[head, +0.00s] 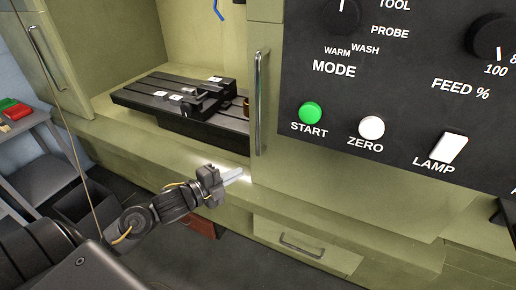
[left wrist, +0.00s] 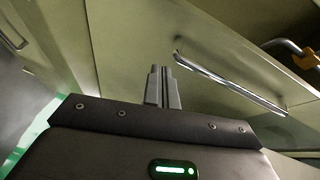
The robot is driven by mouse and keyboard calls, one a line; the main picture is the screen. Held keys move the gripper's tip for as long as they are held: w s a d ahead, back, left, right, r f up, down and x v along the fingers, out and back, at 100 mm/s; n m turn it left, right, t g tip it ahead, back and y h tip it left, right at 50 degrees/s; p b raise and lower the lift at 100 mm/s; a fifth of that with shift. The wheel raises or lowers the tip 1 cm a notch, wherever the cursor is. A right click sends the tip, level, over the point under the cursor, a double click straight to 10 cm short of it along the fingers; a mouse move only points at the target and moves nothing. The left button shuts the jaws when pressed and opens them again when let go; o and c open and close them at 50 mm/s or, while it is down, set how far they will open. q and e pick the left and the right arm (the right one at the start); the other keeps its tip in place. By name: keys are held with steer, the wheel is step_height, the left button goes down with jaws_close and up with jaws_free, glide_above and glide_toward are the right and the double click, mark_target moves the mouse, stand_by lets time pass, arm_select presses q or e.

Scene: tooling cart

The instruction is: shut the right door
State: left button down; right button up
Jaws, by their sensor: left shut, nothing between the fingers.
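The right door (head: 268,62) is an olive-green panel with a vertical silver bar handle (head: 261,102). It stands at the right side of the machine's opening, which shows the inside. My left gripper (head: 233,176) is shut and empty. In the head view it is below and left of the handle, in front of the sill, apart from the handle. In the left wrist view the closed fingers (left wrist: 161,86) point up the picture, and a silver bar handle (left wrist: 230,84) lies to their right, not held. The door's right part is hidden behind the control panel. My right gripper is not in view.
The left door (head: 30,45) has its own handle at the far left. A dark slotted table with a vise (head: 185,102) sits inside the opening. The control panel (head: 400,90) juts out at right. A drawer (head: 305,245) is below. Grey shelving (head: 40,160) stands at left.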

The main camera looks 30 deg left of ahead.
mark_target(257, 148)
arm_select(q)
steer(key=s+d+r+m+h, duration=0.2)
steer(key=s+d+r+m, duration=0.15)
steer(key=r, duration=0.35)
steer(key=w+p, duration=0.1)
steer(key=w, duration=0.2)
steer(key=w+d+p, duration=0.1)
steer(key=w+p, duration=0.1)
steer(key=w, duration=0.1)
steer(key=w+p, duration=0.1)
steer(key=w, duration=0.3)
steer(key=shift+d+r+p, duration=0.15)
steer(key=shift+d+p, duration=0.1)
steer(key=shift+p, duration=0.15)
steer(key=shift+a, duration=0.45)
